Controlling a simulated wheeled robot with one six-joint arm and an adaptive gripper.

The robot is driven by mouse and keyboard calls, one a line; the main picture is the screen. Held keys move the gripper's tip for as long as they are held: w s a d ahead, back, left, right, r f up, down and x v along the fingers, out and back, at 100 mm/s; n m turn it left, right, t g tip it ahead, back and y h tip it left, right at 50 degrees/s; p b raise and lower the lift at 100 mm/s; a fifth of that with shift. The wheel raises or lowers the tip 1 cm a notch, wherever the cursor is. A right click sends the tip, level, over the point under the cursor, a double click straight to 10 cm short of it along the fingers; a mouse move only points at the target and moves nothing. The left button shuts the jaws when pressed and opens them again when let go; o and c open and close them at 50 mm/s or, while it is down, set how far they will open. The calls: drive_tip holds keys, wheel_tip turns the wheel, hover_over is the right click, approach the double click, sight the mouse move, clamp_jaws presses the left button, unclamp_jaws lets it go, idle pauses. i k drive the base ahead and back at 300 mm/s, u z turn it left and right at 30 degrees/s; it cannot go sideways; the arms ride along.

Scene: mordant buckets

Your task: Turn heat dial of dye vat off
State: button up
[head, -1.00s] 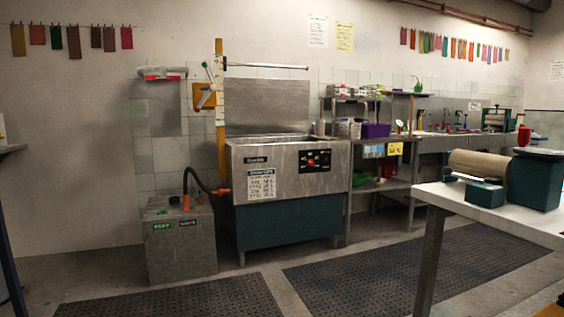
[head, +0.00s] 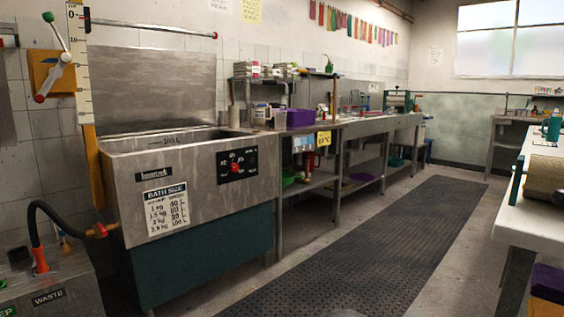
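The dye vat (head: 190,205) is a large steel tank with a raised back panel and a teal lower part, at the left of the head view. Its black control panel (head: 237,165) is on the right of the front face. The red heat dial (head: 236,168) sits on that panel, with small marks around it. Its exact setting is too small to read. A bath size chart (head: 165,208) is on the front of the vat. My gripper is not in view.
A waste container (head: 55,285) with a black hose stands left of the vat. Steel shelving (head: 310,183) adjoins its right side. A white worktable (head: 530,222) stands at the right. A dark floor mat (head: 365,245) lies in the clear aisle between.

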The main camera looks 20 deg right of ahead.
sight(234, 167)
drive_tip(key=z, duration=0.4)
drive_tip(key=i, duration=0.65)
drive_tip(key=z, duration=0.8)
drive_tip(key=i, duration=0.65)
drive_tip(key=u, duration=0.55)
drive_tip(key=i, duration=0.75)
drive_tip(key=u, duration=0.85)
